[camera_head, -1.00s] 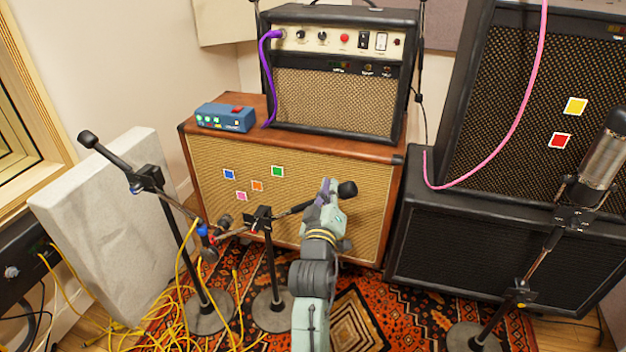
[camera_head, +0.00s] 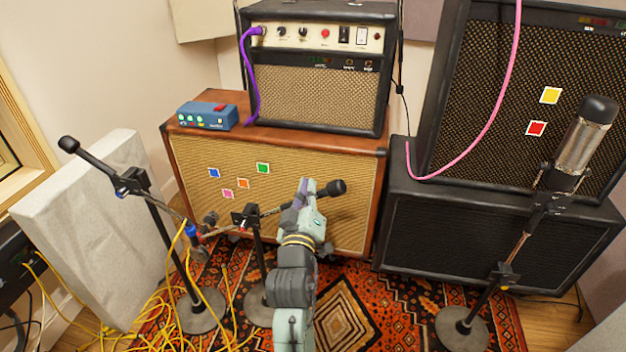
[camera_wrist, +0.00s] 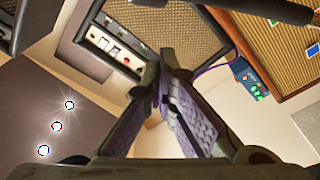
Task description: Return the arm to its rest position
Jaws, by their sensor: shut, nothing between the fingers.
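My gripper (camera_head: 308,190) is in the lower middle of the head view, in front of the tan grille of the wooden cabinet (camera_head: 335,235). It points up and away from my body. In the wrist view its purple-padded fingers (camera_wrist: 168,88) come together at the tips, shut with nothing between them. A dark microphone (camera_head: 332,188) on a stand boom shows right beside the fingertips in the head view. I cannot tell whether the gripper touches it.
Microphone stands (camera_head: 192,290) rise at left, with yellow cables (camera_head: 130,325) on the floor. Another stand holds a large microphone (camera_head: 582,142) at right. Black cabinets (camera_head: 480,235) stand at the right. An amplifier (camera_head: 318,92) and blue box (camera_head: 208,115) sit on the wooden cabinet. Patterned rug (camera_head: 345,315) lies below.

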